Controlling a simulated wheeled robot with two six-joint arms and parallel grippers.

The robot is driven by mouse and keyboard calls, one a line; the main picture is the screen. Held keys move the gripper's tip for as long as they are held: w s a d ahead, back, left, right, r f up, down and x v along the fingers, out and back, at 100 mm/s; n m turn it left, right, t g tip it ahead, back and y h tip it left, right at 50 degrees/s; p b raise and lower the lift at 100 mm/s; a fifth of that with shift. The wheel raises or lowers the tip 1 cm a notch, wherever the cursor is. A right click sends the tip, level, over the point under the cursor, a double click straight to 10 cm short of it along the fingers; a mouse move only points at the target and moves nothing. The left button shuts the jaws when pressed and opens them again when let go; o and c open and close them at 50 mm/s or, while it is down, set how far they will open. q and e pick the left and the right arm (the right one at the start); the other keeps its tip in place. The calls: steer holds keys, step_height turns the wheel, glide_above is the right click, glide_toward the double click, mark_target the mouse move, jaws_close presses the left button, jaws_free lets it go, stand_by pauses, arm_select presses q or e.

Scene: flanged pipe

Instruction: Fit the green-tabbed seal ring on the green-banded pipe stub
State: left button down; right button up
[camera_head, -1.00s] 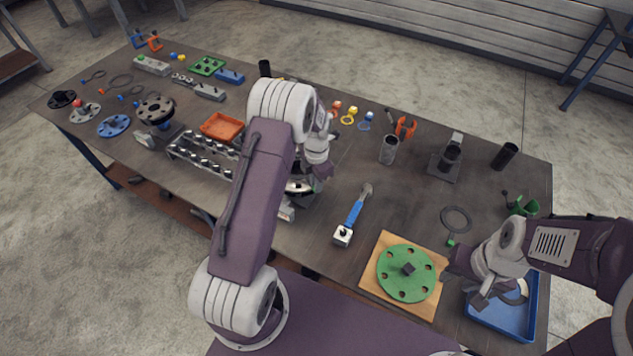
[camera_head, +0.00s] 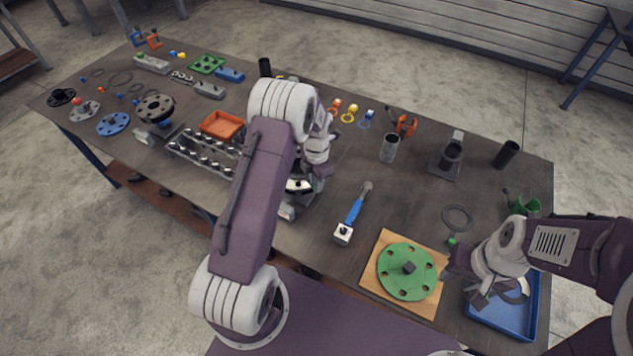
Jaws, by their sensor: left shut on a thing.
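A thin dark ring with a green tab (camera_head: 457,217) lies flat on the right part of the table, its tab toward the front. I cannot make out a green-banded pipe stub; my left arm covers part of the table. My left gripper (camera_head: 300,188) is low over the middle of the table, shut on a partly hidden thing that I cannot identify. My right gripper (camera_head: 488,296) is over the blue tray at the front right, in front of the ring. I cannot tell whether its fingers are open or shut.
A green disc (camera_head: 407,271) lies on a wooden board (camera_head: 376,290). A blue-handled tool (camera_head: 353,213) lies left of it. Dark upright tubes (camera_head: 506,155) stand at the back right. The blue tray (camera_head: 515,323) is front right. A socket rack (camera_head: 202,152) and orange tray (camera_head: 221,125) are left.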

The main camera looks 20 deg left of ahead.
arm_select(q)
steer(key=c, duration=1.3)
jaws_free()
steer(key=shift+r, duration=0.25)
step_height(320, 180, up, 18)
steer(key=p, duration=0.6)
steer(key=shift+f, duration=0.2)
